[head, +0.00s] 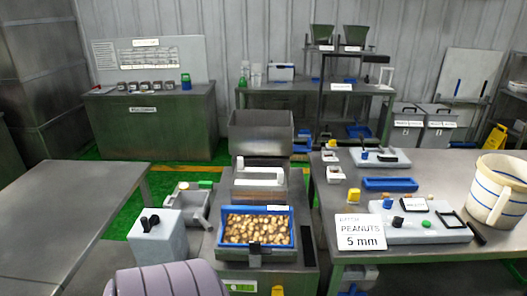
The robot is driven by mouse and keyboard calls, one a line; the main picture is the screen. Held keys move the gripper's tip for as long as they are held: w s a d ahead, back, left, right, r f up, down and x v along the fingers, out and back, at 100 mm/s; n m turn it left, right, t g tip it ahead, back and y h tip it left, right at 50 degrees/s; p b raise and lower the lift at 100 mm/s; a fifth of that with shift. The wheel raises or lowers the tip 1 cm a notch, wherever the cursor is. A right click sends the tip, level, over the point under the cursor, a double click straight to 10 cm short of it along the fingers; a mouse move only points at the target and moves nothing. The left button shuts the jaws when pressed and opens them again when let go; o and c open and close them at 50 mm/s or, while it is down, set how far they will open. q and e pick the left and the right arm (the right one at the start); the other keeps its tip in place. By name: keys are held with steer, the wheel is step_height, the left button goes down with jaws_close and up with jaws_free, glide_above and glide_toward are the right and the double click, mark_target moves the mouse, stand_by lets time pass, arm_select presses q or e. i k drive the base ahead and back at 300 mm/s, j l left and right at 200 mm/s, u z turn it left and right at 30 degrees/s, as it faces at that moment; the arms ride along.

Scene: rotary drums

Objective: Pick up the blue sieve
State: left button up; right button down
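A blue rectangular frame (292,229) full of tan peanuts sits on the machine in the middle of the head view. It has a small white label on its far rim and a dark tab at its near side. It looks like the blue sieve, but its mesh is hidden under the peanuts. A smaller flat blue tray (390,184) lies on the right table. I cannot tell for sure which of the two is the sieve. Neither of my grippers shows in this view.
The right table (455,163) holds a "PEANUTS 5 mm" sign (360,232), a white bucket (500,190) and small parts on pale boards. A grey metal hopper (261,133) stands behind the blue frame. A grey knobbed box (158,240) stands left of it. The left table (65,215) is bare.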

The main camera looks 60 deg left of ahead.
mark_target(272, 226)
steer(key=j+u, duration=0.2)
steer(key=u, duration=1.8)
